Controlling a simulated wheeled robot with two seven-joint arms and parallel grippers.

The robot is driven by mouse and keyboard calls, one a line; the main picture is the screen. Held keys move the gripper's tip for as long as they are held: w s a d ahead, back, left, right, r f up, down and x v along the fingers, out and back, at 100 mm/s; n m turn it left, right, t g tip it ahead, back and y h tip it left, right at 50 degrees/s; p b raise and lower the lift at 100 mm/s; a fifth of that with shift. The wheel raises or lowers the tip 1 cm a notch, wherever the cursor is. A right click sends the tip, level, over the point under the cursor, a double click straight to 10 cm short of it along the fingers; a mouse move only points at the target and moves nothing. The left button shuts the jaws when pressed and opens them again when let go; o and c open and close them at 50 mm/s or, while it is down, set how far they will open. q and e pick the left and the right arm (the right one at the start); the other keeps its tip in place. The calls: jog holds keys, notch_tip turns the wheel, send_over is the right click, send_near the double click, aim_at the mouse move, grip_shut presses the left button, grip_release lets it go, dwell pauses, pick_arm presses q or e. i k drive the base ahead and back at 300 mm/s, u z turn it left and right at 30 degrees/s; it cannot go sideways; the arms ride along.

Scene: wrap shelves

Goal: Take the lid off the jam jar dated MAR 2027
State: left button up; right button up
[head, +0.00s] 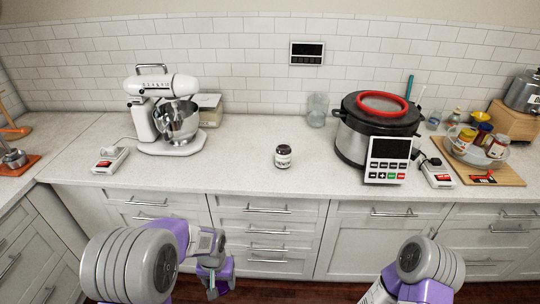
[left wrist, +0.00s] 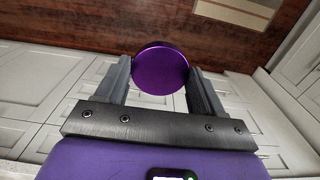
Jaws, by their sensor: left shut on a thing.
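My left gripper (left wrist: 158,72) is shut on a round purple lid (left wrist: 161,68), with one dark finger on each side of its rim. In the head view my left gripper (head: 214,285) hangs low in front of the drawers, below the counter edge; the lid cannot be made out there. A small dark jar with a white label (head: 283,156) stands upright on the counter, apart from the gripper. Its label print is too small to read, and I cannot tell whether its dark top is open. My right arm shows at the lower right, but its gripper is out of view.
A white stand mixer (head: 165,110) stands at the left. A large cooker with a red ring (head: 378,125) stands right of the jar, with a glass jar (head: 317,110) behind. A wooden board (head: 490,174) at the far right bears a bowl and several jars. Counter around the dark jar is clear.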

aim_at(282, 150)
jog(key=u, duration=1.35)
jog(key=i, duration=0.75)
jog(key=z, duration=1.55)
